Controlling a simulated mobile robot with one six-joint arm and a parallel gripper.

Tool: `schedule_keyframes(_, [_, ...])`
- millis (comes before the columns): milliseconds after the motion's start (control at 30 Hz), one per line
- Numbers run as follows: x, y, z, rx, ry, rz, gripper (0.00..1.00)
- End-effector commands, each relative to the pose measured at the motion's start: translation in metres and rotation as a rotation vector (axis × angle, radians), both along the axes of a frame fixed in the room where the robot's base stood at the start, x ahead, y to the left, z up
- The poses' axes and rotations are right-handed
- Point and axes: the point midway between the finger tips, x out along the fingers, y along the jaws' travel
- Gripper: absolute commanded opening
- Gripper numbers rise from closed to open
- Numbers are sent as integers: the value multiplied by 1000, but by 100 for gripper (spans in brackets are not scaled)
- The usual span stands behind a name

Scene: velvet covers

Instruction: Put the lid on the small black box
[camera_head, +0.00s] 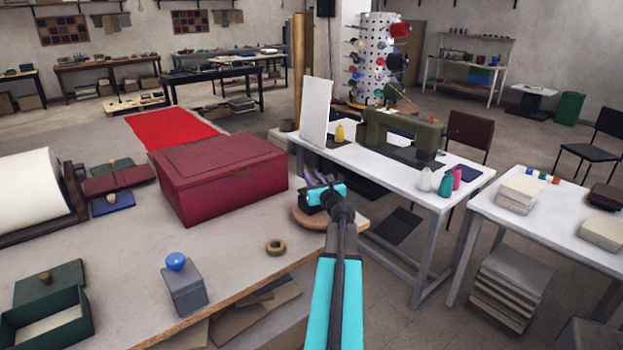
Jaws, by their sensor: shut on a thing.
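My gripper (318,183), with a cyan wrist, is over the right end of the near workbench (235,245). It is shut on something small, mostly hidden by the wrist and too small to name. Thin purplish bits show at its tip. A round brown object (312,218) lies below it on the bench; I cannot tell if they touch. I cannot make out a clearly black box or its lid. A small dark grey box-like block (185,289) with a blue ball on top stands at the bench's front.
A large dark red box (220,180) stands left of my gripper. A brown ring (276,247) lies on the bench. A green box (48,325) is at the lower left. A white table (385,163) with a sewing machine (395,133) is behind right. The bench front right is mostly clear.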

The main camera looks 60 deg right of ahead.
Motion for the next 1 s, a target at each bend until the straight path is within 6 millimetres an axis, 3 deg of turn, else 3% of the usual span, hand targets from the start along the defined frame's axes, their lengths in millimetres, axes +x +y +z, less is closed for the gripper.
schedule_keyframes(800, [0,0,-11,0,0,0,0])
schedule_keyframes(833, [0,0,-11,0,0,0,24])
schedule_keyframes(933, [0,0,-10,0,0,0,41])
schedule_keyframes(1000, [0,0,-10,0,0,0,41])
